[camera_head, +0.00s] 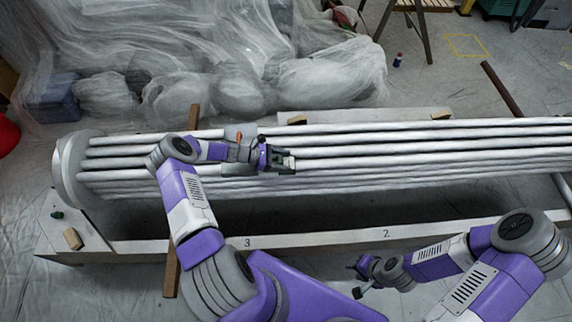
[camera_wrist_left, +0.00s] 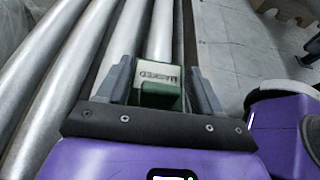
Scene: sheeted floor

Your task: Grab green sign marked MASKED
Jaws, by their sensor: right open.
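The green sign (camera_wrist_left: 158,94) has a pale face reading MASKED. In the left wrist view it is between the two grey fingers of my left gripper (camera_wrist_left: 160,75), close to both. I cannot tell whether the fingers press on it. In the head view my left gripper (camera_head: 287,161) is over the bundle of pale pipes (camera_head: 400,150), and I cannot make out the sign there. My right gripper (camera_head: 356,280) is open and empty, low in the picture, in front of the beam and apart from the pipes.
A pale beam (camera_head: 330,238) marked 3 and 2 runs along the front of the pipes. A round end plate (camera_head: 68,170) stands at their left end. Plastic sheeting (camera_head: 200,60) covers lumpy things behind. A small bottle (camera_head: 398,60) stands on the floor, which is open at upper right.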

